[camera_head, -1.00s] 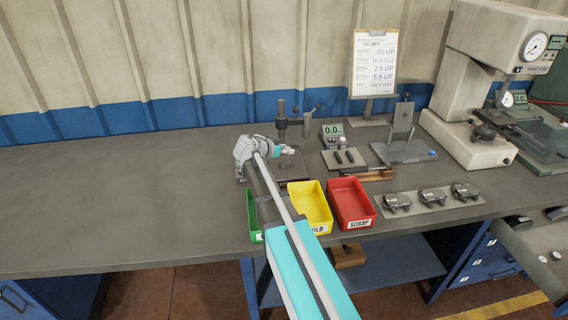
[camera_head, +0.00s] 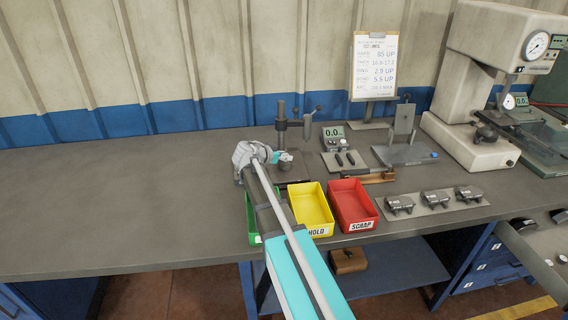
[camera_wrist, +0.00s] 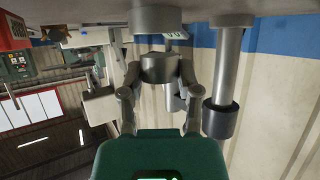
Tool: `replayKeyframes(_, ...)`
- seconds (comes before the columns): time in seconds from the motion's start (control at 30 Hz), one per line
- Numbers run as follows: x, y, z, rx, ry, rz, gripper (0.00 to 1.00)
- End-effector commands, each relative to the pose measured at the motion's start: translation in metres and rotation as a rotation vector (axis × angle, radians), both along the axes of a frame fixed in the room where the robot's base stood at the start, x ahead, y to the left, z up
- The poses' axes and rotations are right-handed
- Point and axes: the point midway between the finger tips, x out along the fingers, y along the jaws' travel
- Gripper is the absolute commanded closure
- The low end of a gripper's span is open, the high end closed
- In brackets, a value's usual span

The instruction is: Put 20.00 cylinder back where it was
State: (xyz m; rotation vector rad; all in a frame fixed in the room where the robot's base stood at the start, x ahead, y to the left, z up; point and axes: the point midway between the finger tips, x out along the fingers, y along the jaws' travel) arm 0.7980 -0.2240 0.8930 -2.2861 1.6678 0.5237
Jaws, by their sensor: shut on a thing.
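My gripper (camera_wrist: 160,90) is shut on a short grey cylinder (camera_wrist: 163,68), with a finger on each side of it in the wrist view. In the head view my gripper (camera_head: 284,157) is low over the dark base plate (camera_head: 296,178) of the post stand (camera_head: 281,125). In the wrist view, which is upside down, a wider grey round piece (camera_wrist: 157,18) lies just beyond the held cylinder. I cannot tell whether the two touch. The cylinder's marking is not readable.
The stand's post (camera_wrist: 230,65) with a dark collar is close beside the gripper. Green (camera_head: 254,236), yellow (camera_head: 324,224) and red (camera_head: 371,210) bins stand in front. A digital gauge (camera_head: 333,135) is to the right. The left bench top (camera_head: 120,200) is clear.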

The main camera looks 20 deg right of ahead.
Motion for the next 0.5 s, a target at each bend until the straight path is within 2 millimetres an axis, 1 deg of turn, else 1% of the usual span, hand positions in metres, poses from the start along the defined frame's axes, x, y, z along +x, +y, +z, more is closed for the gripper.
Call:
replayKeyframes(0.03, -0.0001, 0.0000, -0.0077, 0.000, 0.000, 0.000, 1.00)
replayKeyframes(0.13, -0.0001, 0.0001, -0.0120, 0.000, 0.000, 0.000, 1.00)
replayKeyframes(0.5, -0.0002, 0.0001, -0.0125, 0.000, 0.000, 0.000, 1.00)
